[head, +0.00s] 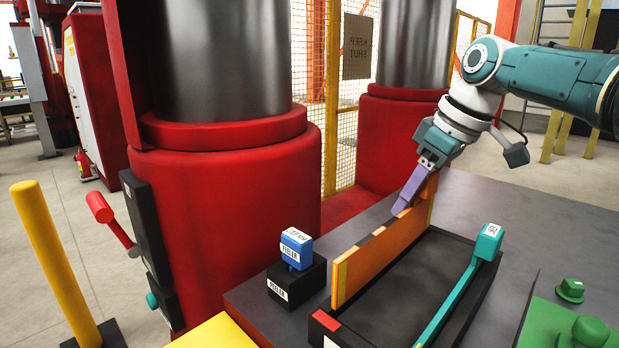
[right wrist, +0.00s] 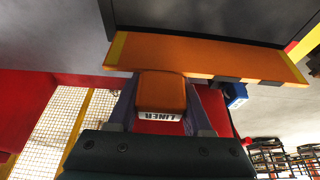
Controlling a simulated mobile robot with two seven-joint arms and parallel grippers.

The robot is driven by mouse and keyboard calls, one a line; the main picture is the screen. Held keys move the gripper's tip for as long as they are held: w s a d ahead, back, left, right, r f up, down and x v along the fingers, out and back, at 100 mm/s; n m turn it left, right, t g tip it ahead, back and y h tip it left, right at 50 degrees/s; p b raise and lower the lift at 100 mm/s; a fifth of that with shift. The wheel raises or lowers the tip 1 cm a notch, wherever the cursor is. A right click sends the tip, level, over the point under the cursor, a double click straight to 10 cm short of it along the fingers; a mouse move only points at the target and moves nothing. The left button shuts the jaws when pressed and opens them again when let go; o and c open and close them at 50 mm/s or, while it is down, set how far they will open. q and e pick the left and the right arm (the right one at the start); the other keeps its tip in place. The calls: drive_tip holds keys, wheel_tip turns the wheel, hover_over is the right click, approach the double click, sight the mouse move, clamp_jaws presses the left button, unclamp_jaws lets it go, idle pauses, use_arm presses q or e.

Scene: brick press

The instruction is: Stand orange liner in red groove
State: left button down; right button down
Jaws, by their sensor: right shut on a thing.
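The orange liner (head: 385,250) is a long thin plate with a yellow near end. It stands on edge along the left long side of the black mould box (head: 468,305). A red mark (head: 327,321) sits on the box's near left corner, close below the liner's near end. I cannot tell whether the liner's lower edge is in the groove or just above it. My right gripper (head: 408,200) is shut on the liner's orange grip block (right wrist: 161,92), labelled LINER, in the right wrist view. My left gripper is not in view.
A teal bar (head: 447,305) with a labelled teal block lies along the box's right side. A blue block (head: 296,248) on a black base stands left of the liner. Green knobbed parts (head: 570,290) are at the right. Red press columns (head: 225,230) rise behind.

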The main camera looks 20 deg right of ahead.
sight(417, 214)
drive_tip(key=shift+r, duration=0.15)
drive_tip(key=shift+s, duration=0.1)
drive_tip(key=shift+p, duration=0.4)
drive_tip(key=shift+f+b, duration=1.7)
drive_tip(key=shift+f, duration=0.35)
drive_tip(key=shift+f+b, duration=0.5)
drive_tip(key=shift+f, duration=0.1)
drive_tip(key=shift+f, duration=0.15)
